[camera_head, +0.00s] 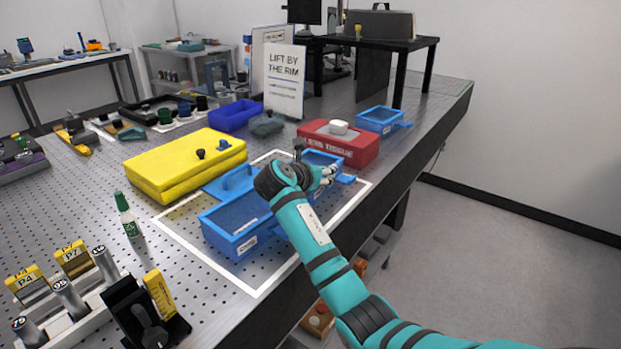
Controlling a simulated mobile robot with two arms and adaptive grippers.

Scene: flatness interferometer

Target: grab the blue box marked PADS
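A blue open box (225,222) with a small white label on its front stands inside the white outline on the perforated table. The label is too small to read for sure. A second blue part (322,157) with a side tab shows behind my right gripper, partly hidden by it. Another small blue open box (378,120) stands farther back, near the table's right edge. My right gripper (328,173) is over the right side of the outlined area, above or at the blue box there. Its fingers are small, and contact cannot be told. My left gripper is not in view.
A red tissue box (340,147) stands just behind my gripper, and a yellow case (180,165) to the left. A sign (285,82) reads LIFT BY THE RIM. A green-capped bottle (127,215) and labelled holders stand front left. The table's right edge is close by.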

